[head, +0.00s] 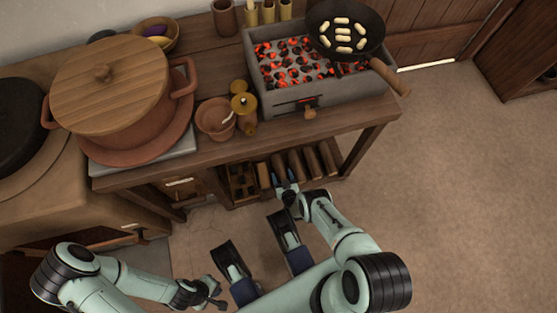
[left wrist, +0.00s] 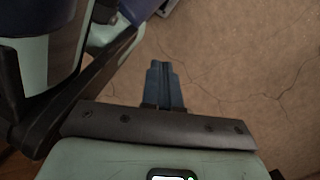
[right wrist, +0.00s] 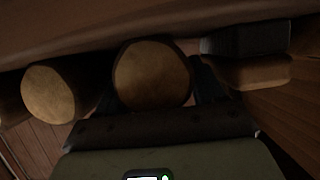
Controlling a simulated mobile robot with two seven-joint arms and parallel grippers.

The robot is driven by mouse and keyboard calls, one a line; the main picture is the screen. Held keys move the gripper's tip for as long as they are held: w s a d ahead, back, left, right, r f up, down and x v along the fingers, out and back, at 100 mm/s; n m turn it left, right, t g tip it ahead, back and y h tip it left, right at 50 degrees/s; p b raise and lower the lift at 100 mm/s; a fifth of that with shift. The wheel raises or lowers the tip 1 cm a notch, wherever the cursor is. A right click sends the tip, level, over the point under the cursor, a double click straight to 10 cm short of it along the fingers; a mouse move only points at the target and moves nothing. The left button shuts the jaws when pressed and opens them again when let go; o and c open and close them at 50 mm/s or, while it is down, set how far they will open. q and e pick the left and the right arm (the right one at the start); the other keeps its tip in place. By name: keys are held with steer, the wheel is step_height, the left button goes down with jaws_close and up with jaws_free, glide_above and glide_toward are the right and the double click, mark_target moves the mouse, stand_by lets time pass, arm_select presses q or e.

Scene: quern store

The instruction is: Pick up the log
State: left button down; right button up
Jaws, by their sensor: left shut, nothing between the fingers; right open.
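Several logs (head: 311,162) lie side by side on the shelf under the wooden table. In the right wrist view, one log's round pale end (right wrist: 150,72) sits between the fingers of my right gripper (right wrist: 158,92). The fingers are open around it, and it rests among the others; I cannot tell if they touch it. In the head view my right gripper (head: 286,186) reaches in at the shelf's front edge. My left gripper (head: 217,302) is low over the floor, away from the logs. In the left wrist view its fingers (left wrist: 165,85) are shut and empty.
Another log end (right wrist: 48,95) lies just left of the right gripper, and a wooden side panel (right wrist: 285,115) is to its right. The tabletop (head: 190,156) overhangs the shelf. A glowing brazier (head: 320,95) with a pan (head: 318,45) stands above. Floor at right is clear.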

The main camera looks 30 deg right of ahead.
steer(key=shift+w+d+f, duration=0.1)
steer(key=shift+w, duration=0.15)
steer(key=shift+s, duration=0.1)
steer(key=shift+c, duration=0.3)
steer(key=c, duration=0.9)
steer(key=shift+o, duration=0.2)
